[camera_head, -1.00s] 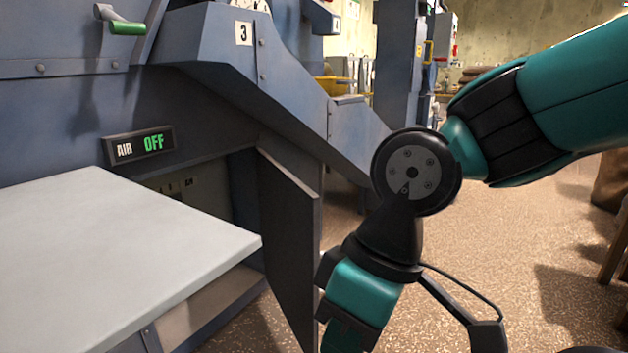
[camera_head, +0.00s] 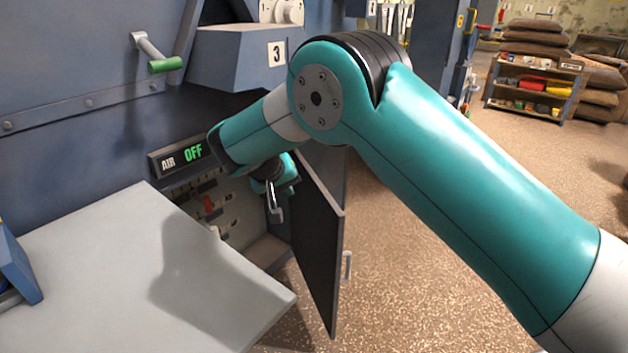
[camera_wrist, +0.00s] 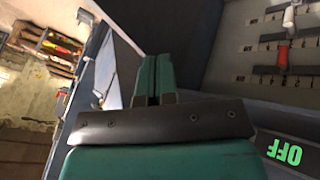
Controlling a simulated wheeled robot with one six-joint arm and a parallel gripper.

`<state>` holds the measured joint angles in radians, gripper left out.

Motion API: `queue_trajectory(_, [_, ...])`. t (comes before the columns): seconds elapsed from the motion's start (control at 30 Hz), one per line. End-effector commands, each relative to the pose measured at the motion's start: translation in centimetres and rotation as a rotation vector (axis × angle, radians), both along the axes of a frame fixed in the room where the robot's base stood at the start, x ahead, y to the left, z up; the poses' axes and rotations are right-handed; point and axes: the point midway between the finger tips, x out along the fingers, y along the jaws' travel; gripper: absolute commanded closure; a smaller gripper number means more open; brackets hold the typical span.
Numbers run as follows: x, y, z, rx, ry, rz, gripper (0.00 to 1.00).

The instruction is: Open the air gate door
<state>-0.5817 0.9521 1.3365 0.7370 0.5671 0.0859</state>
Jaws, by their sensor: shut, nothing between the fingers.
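The air gate door (camera_head: 318,250) is a dark panel standing swung out from the machine, with a pale handle (camera_head: 347,267) on its outer face. The open compartment behind it shows a red lever (camera_head: 208,204) among slotted scales; the lever also shows in the wrist view (camera_wrist: 283,58). My gripper (camera_head: 275,212) is shut and empty, on the inner side of the door, in front of the compartment. My arm partly hides the door's upper part. In the wrist view my gripper (camera_wrist: 152,75) points past the lever, apart from it.
A display (camera_head: 181,155) above the compartment reads AIR OFF. A pale grey tabletop (camera_head: 90,270) juts out at the lower left. A green-handled crank (camera_head: 160,60) is above. Open floor lies right of the door; a shelf (camera_head: 530,88) and sacks stand far back.

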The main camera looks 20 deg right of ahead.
Motion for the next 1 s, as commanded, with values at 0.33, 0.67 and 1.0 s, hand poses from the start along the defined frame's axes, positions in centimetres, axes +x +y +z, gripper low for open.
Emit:
queue_trajectory(0.33, [1.8, -1.6, -3.3, -0.023, -0.019, -0.025, 1.00])
queue_trajectory(0.67, [4.7, -4.7, -8.8, -0.022, -0.018, -0.025, 1.00])
queue_trajectory(1.0, [4.9, -8.3, -8.3, -0.021, -0.019, -0.023, 1.00])
